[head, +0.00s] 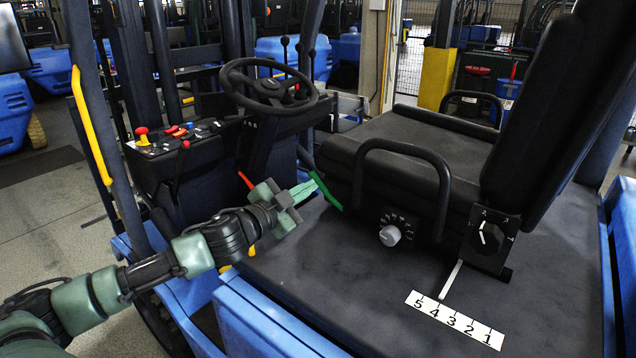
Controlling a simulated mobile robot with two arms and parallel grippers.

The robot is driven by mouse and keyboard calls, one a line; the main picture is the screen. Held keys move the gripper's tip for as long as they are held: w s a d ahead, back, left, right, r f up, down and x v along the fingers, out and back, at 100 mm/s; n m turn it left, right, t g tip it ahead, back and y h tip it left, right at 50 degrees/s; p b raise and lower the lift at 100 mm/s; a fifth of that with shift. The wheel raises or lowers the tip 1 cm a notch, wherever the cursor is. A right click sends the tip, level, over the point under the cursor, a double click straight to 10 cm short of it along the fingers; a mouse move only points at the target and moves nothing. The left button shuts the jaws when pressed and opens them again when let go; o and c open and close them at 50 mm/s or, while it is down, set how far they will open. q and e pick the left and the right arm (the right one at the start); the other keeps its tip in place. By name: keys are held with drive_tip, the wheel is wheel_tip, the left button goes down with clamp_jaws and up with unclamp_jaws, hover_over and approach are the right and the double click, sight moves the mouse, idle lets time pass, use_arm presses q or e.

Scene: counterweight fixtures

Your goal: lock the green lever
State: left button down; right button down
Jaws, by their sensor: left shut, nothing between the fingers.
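The green lever (327,192) is a thin bright green bar at the front left of the seat, low by the floor plate. It slants, with its upper end to the left and its lower end to the right. My left gripper (312,187) comes in from the left with its fingers shut and empty. Its pale green fingertips are right beside the lever and overlap it in the picture. I cannot tell whether they touch it. My right gripper is out of view.
The black seat (430,150) with its armrest loop (402,152) stands just right of the lever. A dial (390,235) is on the seat base. The steering wheel (268,86) and a red lever (245,180) are nearby. A numbered strip (455,320) lies on the clear floor plate.

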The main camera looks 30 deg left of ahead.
use_arm(q)
drive_tip(key=w+p, duration=0.1)
drive_tip(key=w, duration=0.2)
drive_tip(key=w+p, duration=0.2)
drive_tip(key=w, duration=0.2)
drive_tip(key=shift+w+d+r, duration=0.1)
drive_tip(key=shift+w+d, duration=0.05)
drive_tip(key=shift+d, duration=0.05)
drive_tip(key=shift+w+a+f, duration=0.1)
drive_tip(key=shift+a+f, duration=0.3)
drive_tip(key=shift+f, duration=0.25)
drive_tip(key=shift+w+a+f, duration=0.1)
drive_tip(key=shift+a+f, duration=0.3)
drive_tip(key=shift+f, duration=0.2)
drive_tip(key=shift+w+a+f, duration=0.1)
drive_tip(key=shift+a+f, duration=0.35)
drive_tip(key=shift+f, duration=0.1)
drive_tip(key=shift+d, duration=0.1)
